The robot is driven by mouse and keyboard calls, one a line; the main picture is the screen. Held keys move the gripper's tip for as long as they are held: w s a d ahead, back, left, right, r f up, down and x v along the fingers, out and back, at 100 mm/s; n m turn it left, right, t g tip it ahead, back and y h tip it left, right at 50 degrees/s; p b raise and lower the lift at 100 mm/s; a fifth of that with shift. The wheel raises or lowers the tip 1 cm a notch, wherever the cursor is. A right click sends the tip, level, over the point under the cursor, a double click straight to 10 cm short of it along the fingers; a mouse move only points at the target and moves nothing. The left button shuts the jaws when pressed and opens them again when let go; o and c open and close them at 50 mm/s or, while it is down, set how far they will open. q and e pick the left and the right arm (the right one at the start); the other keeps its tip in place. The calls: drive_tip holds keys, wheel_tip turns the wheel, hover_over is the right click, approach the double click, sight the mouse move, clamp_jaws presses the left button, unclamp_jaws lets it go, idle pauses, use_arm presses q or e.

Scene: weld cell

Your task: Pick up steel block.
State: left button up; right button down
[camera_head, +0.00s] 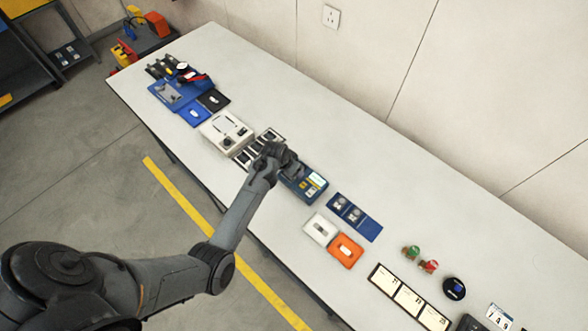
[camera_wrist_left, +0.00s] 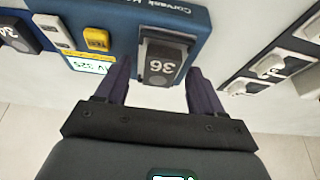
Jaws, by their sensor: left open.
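A dark grey block with a lighter top face marked 36 (camera_wrist_left: 160,66), which I take to be the steel block, sits at the blue tester (camera_wrist_left: 120,12) in the left wrist view. The number reads upside down. My left gripper (camera_wrist_left: 158,70) is open, with one dark finger on each side of the block and a gap visible at both. In the head view my left gripper (camera_head: 290,166) is over the blue tester (camera_head: 312,186), and hides the block. My right gripper is not in view.
A tray of dark blocks (camera_head: 245,158) lies left of the tester, beside a beige device (camera_head: 225,132). A blue tray with two round pieces (camera_head: 355,215) lies to the right, with white (camera_head: 320,228) and orange (camera_head: 346,249) trays in front. The table's back strip is clear.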

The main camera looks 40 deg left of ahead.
use_arm(q)
drive_tip(key=c, duration=1.2)
clamp_jaws()
drive_tip(key=shift+r, duration=0.2)
